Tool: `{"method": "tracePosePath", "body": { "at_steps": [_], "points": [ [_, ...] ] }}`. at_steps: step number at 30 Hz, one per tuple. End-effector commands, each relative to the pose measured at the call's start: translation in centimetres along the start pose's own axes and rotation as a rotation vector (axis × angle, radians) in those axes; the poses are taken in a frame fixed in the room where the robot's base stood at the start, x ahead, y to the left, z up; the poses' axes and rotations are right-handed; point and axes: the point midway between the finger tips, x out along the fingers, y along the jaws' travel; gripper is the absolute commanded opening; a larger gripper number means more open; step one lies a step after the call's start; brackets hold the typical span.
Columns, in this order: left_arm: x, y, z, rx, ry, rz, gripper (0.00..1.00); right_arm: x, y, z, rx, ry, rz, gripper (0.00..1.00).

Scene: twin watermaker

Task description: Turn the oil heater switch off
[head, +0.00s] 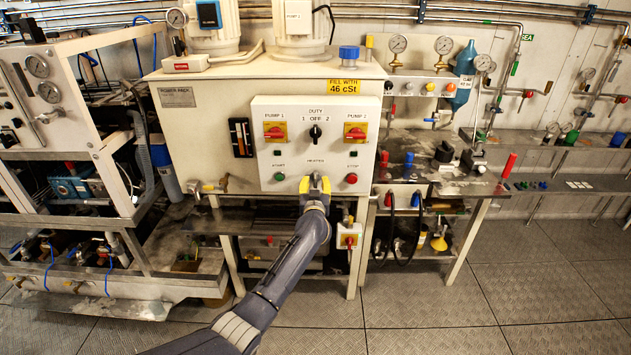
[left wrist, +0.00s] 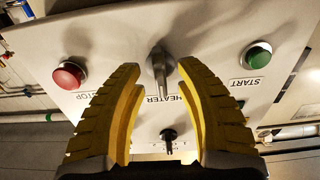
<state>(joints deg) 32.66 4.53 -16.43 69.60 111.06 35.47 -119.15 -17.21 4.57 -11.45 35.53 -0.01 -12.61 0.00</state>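The heater switch (left wrist: 161,68) is a grey lever knob on the white control panel (head: 275,109); its HEATER label (head: 315,161) is just above it in the head view, where my gripper mostly hides the switch. My left gripper (head: 315,185) is at the lower middle of the panel with its yellow fingers apart. In the left wrist view, turned upside down, the open left gripper (left wrist: 159,66) has one finger on each side of the switch, with visible gaps. The switch's off marking cannot be read. My right gripper is not in view.
The green START button (head: 279,177) and red STOP button (head: 351,178) flank the switch. The black duty knob (head: 315,132) sits above, between two red-and-yellow pump switches (head: 275,132) (head: 355,132). A red-and-yellow switch box (head: 349,236) hangs below. Open floor (head: 420,300) lies in front.

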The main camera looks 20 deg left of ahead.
Motion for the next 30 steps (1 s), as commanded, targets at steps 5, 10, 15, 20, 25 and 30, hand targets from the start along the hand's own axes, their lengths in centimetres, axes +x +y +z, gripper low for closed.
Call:
{"method": "tracePosePath", "body": {
  "at_steps": [5, 10, 15, 20, 25, 30],
  "points": [
    [1.3, 0.0, 0.0, 0.001, 0.000, -0.001, 0.34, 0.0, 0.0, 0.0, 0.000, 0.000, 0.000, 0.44],
    [1.9, 0.0, 0.0, 0.001, -0.001, 0.000, 0.34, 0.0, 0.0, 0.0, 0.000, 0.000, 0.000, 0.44],
    [2.1, 0.0, 0.0, 0.001, 0.000, 0.001, 0.34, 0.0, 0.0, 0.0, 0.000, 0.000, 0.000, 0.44],
    [2.1, 0.0, 0.0, 0.000, 0.000, 0.000, 0.34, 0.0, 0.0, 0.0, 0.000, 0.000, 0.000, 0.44],
    [2.1, 0.0, 0.0, 0.000, 0.000, 0.000, 0.23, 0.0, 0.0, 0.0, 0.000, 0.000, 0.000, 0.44],
    [2.1, 0.0, 0.0, 0.000, 0.000, 0.000, 0.04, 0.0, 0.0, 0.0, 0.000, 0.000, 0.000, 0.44]
  ]
}}
